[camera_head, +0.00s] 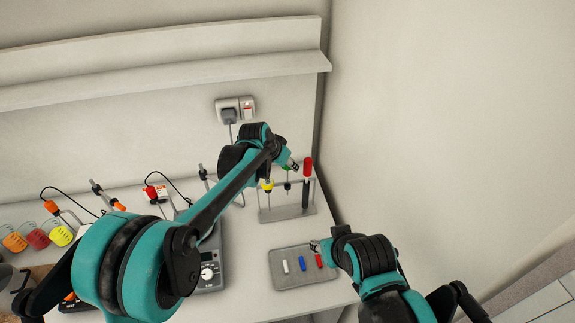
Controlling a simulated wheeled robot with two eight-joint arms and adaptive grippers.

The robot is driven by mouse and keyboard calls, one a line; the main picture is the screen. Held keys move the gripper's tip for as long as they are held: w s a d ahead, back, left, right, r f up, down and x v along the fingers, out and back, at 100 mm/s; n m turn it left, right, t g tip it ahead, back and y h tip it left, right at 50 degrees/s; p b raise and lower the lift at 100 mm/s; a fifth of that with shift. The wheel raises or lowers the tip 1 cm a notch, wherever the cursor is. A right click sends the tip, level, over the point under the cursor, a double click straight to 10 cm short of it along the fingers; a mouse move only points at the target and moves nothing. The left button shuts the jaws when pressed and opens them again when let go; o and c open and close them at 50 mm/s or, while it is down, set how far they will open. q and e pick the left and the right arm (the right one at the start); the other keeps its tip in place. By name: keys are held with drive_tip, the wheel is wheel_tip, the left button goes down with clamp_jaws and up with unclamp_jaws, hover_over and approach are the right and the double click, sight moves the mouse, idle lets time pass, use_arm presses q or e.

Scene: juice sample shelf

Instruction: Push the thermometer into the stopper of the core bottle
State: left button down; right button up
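My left gripper (293,166) is at the top of a clear rack at the back right of the table, close to a green-topped item (285,167). It is too small to tell whether it is shut on that item. My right gripper (314,245) is over the right end of a grey tray, near a red piece. Its fingers are too small to read. I cannot pick out the thermometer or the core bottle with certainty. My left arm covers much of the middle of the table.
The clear rack (271,215) holds a yellow-topped tool (267,186) and a red-handled one (308,167). The grey tray (290,281) holds small white, blue and red (319,261) pieces. Jars with orange, red and yellow (61,236) contents stand far left. A wall closes the right side.

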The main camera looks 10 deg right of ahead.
use_arm(q)
drive_tip(key=shift+r+p, duration=2.1)
drive_tip(key=shift+r, duration=1.25)
